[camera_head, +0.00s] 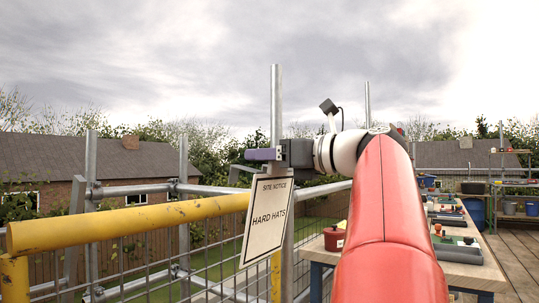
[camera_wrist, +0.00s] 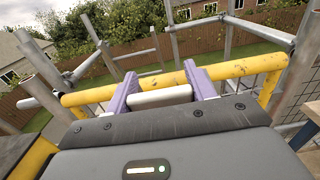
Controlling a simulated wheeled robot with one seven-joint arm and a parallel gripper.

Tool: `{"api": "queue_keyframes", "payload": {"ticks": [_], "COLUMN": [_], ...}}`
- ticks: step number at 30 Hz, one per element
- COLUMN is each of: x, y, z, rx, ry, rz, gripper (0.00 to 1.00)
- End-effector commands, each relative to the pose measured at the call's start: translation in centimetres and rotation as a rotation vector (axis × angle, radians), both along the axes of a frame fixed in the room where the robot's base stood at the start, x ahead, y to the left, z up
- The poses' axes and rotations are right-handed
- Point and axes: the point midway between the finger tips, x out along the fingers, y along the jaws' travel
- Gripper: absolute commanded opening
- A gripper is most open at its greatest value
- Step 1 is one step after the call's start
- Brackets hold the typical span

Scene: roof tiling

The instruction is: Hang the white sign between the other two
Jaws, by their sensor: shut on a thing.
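The white sign (camera_head: 267,222), lettered "SITE NOTICE" and "HARD HATS", hangs below my gripper (camera_head: 262,154), slightly tilted in the head view. My gripper's purple fingers are shut on its top; in the wrist view a pale bar, the sign's top edge (camera_wrist: 160,96), lies between the fingertips (camera_wrist: 163,88). The sign overlaps the mesh and a grey post in the head view; I cannot tell whether it touches them. The yellow guardrail (camera_head: 130,222) runs left of the sign and also crosses the wrist view (camera_wrist: 240,68) beyond the fingers. Neither of the other two signs shows.
A grey upright post (camera_head: 276,100) stands right behind my gripper. Wire mesh (camera_head: 150,265) fills the space under the yellow rail. Grey scaffold tubes (camera_head: 91,165) stand beyond. A workbench (camera_head: 470,275) with tools and a red pot (camera_head: 334,238) stand at the right.

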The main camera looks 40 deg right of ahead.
Motion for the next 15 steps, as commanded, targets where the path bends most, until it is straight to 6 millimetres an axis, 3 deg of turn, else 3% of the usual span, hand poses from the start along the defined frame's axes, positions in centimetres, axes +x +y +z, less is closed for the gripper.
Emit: {"api": "queue_keyframes", "payload": {"ticks": [15], "x": [-3.4], "y": [-1.2], "z": [0.1], "rx": [0.0], "ry": [0.0], "rz": [-0.001], "gripper": [0.16]}}
